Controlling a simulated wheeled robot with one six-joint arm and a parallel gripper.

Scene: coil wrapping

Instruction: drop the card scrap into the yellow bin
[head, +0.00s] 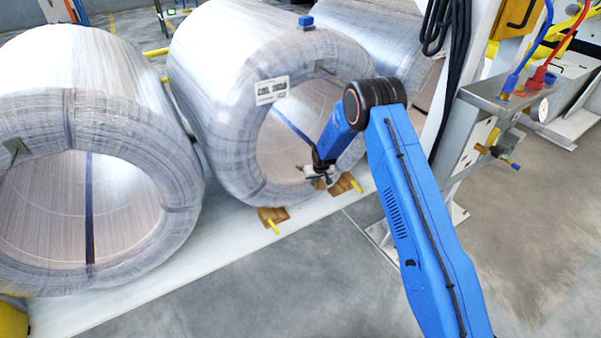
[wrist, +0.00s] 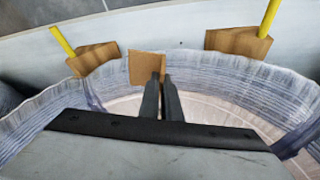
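The card scrap (wrist: 144,68) is a small flat brown square in the wrist view. It is at the tips of my gripper (wrist: 161,77), whose two dark fingers are close together and appear to pinch its lower right part. In the head view my gripper (head: 322,178) is at the lower front rim of the middle coil (head: 215,110), with a bit of the brown card (head: 320,184) beside it. A rounded yellow thing (head: 12,319) is cut off at the lower left corner; I cannot tell whether it is the yellow bin.
Two brown wedges with yellow handles, one left (head: 272,215) and one right (head: 345,184), lie at the coil's foot. Another wrapped coil (head: 95,130) stands at left. A grey post with blue and red hoses (head: 505,100) stands right of my arm. Open floor (head: 290,290) lies in front.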

